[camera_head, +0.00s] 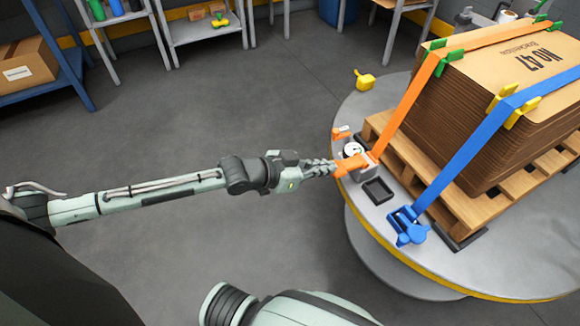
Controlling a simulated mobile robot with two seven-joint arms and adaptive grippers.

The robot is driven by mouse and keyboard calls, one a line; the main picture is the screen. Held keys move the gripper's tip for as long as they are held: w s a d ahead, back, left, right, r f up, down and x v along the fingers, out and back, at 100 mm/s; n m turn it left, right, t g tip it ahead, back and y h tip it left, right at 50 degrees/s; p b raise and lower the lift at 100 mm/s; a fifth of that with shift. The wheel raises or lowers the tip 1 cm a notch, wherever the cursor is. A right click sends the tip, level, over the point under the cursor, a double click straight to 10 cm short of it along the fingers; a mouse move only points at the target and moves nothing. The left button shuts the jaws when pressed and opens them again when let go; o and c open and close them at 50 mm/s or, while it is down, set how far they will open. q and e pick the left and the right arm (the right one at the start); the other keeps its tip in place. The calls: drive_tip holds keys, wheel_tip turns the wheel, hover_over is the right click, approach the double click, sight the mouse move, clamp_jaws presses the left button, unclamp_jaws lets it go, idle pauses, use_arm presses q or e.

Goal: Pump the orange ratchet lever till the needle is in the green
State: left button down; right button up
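The orange ratchet lever (350,161) sits on the near left edge of the round table, at the lower end of the orange strap (408,108). My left gripper (330,168) reaches in from the left with its fingers close together at the lever's outer end; they appear shut on it. A small round white gauge (352,149) is just behind the lever. Its needle and coloured zones are too small to read. The orange strap runs up over a stack of brown cardboard sheets (480,125). My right gripper is out of view; only part of that arm shows at the bottom.
A blue ratchet (407,227) with a blue strap (465,155) stands to the right of the lever. A black tray (377,190) lies between them. The wooden pallet (452,200) carries the stack. A yellow object (364,80) is at the table's far left edge.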

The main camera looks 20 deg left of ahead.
use_arm(q)
drive_tip(key=f+v, duration=0.1)
drive_tip(key=v, duration=0.9)
drive_tip(key=shift+s+a+p, duration=0.25)
drive_tip(key=shift+s+p, duration=0.1)
drive_tip(key=shift+p, duration=0.1)
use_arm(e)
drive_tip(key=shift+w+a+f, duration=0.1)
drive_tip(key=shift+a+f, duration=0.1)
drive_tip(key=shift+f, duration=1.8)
use_arm(q)
drive_tip(key=shift+f, duration=0.2)
